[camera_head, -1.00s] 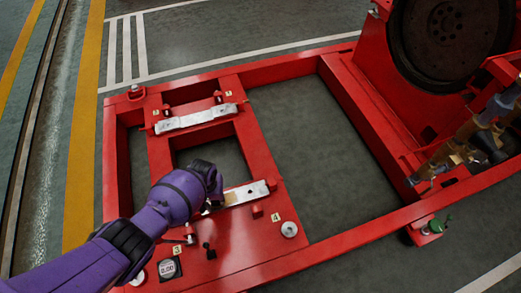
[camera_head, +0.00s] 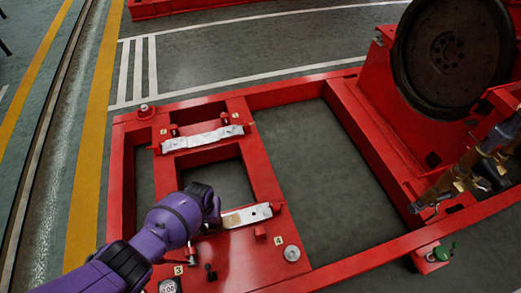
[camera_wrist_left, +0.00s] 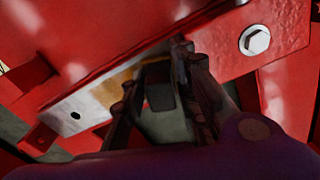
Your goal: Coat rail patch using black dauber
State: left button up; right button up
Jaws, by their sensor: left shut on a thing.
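The near rail (camera_head: 255,213) is a pale metal strip on the red frame. A tan patch (camera_head: 233,218) shows on it beside my left gripper (camera_head: 214,217). In the left wrist view the rail (camera_wrist_left: 70,114) runs diagonally with the tan patch (camera_wrist_left: 112,85) close to the fingers. There my left gripper (camera_wrist_left: 160,90) is shut on a small dark block, seemingly the black dauber (camera_wrist_left: 160,96). The dauber's tip is not clear, so I cannot tell whether it touches the patch. My right gripper is not in view.
The far rail (camera_head: 203,138) lies across the red frame (camera_head: 300,90). A large dark flywheel (camera_head: 452,55) and pipework (camera_head: 465,182) stand at the right. The frame has open bays.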

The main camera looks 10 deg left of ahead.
pick_arm(q)
jog(key=shift+s+a, duration=0.1)
jog(key=shift+a, duration=0.2)
jog(key=shift+d, duration=0.35)
jog(key=shift+w+d+r, duration=0.1)
jog(key=shift+w+d, duration=0.35)
jog(key=shift+d, duration=0.25)
jog(key=shift+w+d, duration=0.25)
jog(key=shift+d, duration=0.3)
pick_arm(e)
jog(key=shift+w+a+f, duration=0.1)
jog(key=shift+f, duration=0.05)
